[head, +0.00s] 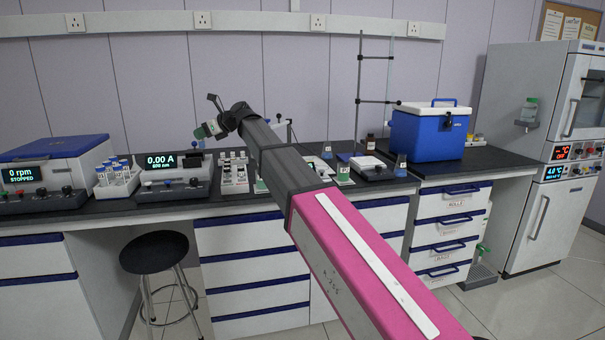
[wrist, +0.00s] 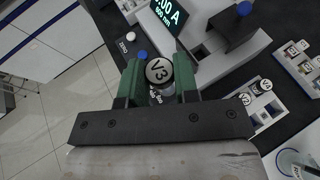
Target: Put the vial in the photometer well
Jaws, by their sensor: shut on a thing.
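My gripper (wrist: 158,80) has green fingers shut on a vial (wrist: 158,72) with a round white cap marked V3. The cap faces the wrist camera; most of the vial's body is hidden below it. In the head view my gripper (head: 208,130) is raised above the bench, over the photometer; the vial is too small to make out there. The photometer (head: 176,178) shows 0.00 A and 600 nm on its display. In the wrist view the photometer (wrist: 205,48) lies beyond and to the right of the vial. I cannot make out its well clearly.
A vial rack (head: 235,184) stands right of the photometer, with several vials. A rack of blue-capped tubes (head: 118,182) and a centrifuge (head: 55,165) are to the left. A stool (head: 153,250) stands before the bench. A blue cool box (head: 430,132) is farther right.

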